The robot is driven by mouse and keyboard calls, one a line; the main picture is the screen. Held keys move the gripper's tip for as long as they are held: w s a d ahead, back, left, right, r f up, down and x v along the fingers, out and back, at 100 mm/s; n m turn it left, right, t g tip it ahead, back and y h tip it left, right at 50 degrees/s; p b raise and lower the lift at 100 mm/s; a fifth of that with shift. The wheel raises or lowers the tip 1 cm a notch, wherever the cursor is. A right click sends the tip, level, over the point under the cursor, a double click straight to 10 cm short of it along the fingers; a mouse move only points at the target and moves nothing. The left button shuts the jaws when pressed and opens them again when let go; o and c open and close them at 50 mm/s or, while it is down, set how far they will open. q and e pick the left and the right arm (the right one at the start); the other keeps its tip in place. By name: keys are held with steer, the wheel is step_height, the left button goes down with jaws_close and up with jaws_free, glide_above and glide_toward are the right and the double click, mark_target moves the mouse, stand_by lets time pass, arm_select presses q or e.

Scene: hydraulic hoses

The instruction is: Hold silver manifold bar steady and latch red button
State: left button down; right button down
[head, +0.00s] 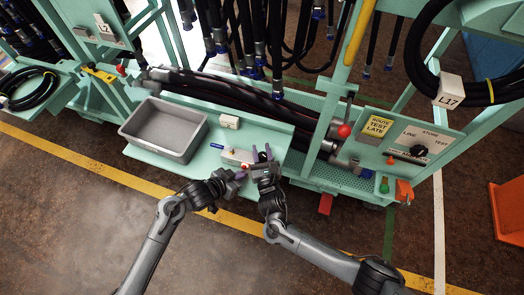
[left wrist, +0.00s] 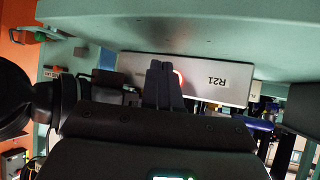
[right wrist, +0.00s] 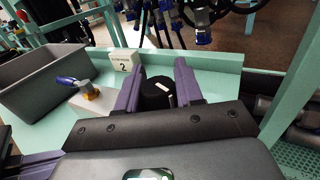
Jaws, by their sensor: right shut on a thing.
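The silver manifold bar (head: 232,156) lies on the green bench shelf beside the grey tray. Its side reads R21 in the left wrist view (left wrist: 216,82). The red button (head: 245,165) glows on the bar's near side; only its lit edge (left wrist: 179,77) shows past my left fingers. My left gripper (head: 241,174) has its fingers together, with their tips at the button; contact cannot be told. My right gripper (head: 262,153) is shut at the bar's right end. In the right wrist view a black round piece (right wrist: 157,95) stands between its purple fingers.
A grey tray (head: 165,128) stands left of the bar. A small block labelled 2 (head: 229,121) is behind it. A blue-handled valve (right wrist: 78,86) tops the bar. Hoses hang behind; a lever with a red knob (head: 344,131) and a control panel stand to the right.

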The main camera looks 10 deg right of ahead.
arm_select(q)
steer(key=shift+s+a, duration=0.1)
steer(key=shift+s, duration=0.1)
steer(key=shift+s+a, duration=0.2)
steer(key=shift+s, duration=0.2)
steer(key=shift+s+a, duration=0.25)
steer(key=shift+s, duration=0.55)
steer(key=shift+s+a, duration=0.25)
steer(key=shift+s, duration=0.6)
steer(key=shift+s+a, duration=0.25)
steer(key=shift+s, duration=0.55)
arm_select(e)
steer(key=c, duration=0.6)
jaws_free()
steer(key=shift+c, duration=0.2)
